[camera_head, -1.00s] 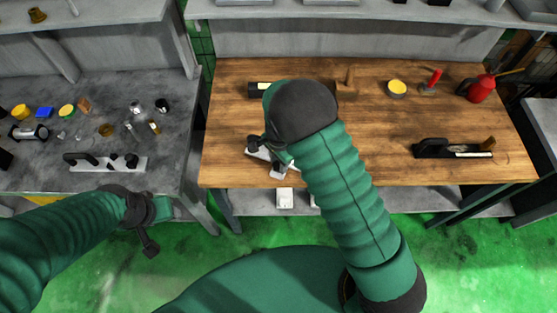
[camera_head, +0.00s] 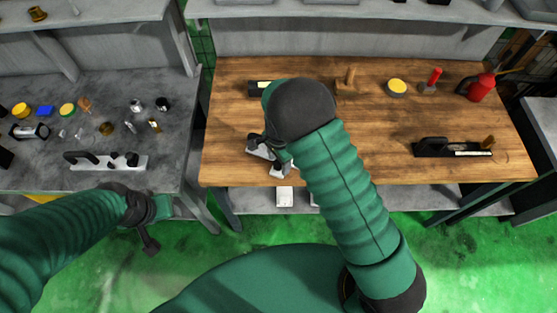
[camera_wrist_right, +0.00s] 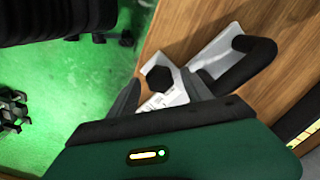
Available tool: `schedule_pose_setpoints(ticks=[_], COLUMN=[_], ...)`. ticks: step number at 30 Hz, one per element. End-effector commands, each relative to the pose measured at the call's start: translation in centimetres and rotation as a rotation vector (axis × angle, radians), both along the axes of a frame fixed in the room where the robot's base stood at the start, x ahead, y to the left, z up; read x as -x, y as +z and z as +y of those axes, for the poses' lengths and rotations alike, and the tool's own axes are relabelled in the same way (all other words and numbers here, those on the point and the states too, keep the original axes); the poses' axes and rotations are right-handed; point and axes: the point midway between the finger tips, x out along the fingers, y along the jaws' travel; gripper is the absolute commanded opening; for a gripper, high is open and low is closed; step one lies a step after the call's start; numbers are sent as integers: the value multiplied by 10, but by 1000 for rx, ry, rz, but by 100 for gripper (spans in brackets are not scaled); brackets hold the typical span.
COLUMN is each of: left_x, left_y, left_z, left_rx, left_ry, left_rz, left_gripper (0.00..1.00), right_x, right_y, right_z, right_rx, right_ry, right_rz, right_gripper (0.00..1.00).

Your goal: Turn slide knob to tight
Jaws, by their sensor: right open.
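In the right wrist view, a pale metal slide plate (camera_wrist_right: 217,48) lies on the wooden bench top. It carries a black faceted knob (camera_wrist_right: 158,78) and a curved black handle (camera_wrist_right: 245,62). My right gripper (camera_wrist_right: 160,88) is open, with its grey fingers to either side of the knob; contact cannot be told. In the head view, my right gripper (camera_head: 268,148) is over the bench's front left part, and my forearm hides much of the slide plate. My left gripper (camera_head: 150,235) hangs in front of the grey bench, away from the slide; its jaw state is unclear.
The wooden bench (camera_head: 370,150) holds a black hand plane (camera_head: 452,148), a red oil can (camera_head: 481,88), a yellow-topped tin (camera_head: 397,87) and a hammer (camera_head: 347,80). The grey bench (camera_head: 60,170) at left holds another plane-like tool (camera_head: 105,161) and several small parts. The bench's middle is clear.

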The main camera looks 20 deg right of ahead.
Motion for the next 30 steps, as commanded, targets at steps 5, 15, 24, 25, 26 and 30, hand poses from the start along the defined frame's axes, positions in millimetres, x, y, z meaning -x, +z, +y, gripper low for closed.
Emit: schedule_pose_setpoints(ticks=[5,15,24,25,26,30], left_x=[0,0,0,0,0,0], left_y=[-1,-8,-12,-12,-12,-12], left_z=[0,0,0,0,0,0], left_rx=[0,0,0,0,0,0], left_ry=[0,0,0,0,0,0], left_rz=[0,0,0,0,0,0], left_gripper=[50,50,50,50,50,50], right_x=[0,-2,-2,-2,-2,-1], right_y=[3,82,154,158,161,167], right_z=[0,1,1,1,1,0], right_rx=[0,-2,-1,0,0,2], right_ry=[1,1,1,0,0,-1], right_rz=[-1,-7,-1,-1,-1,2], right_gripper=[57,57,57,57,57,57])
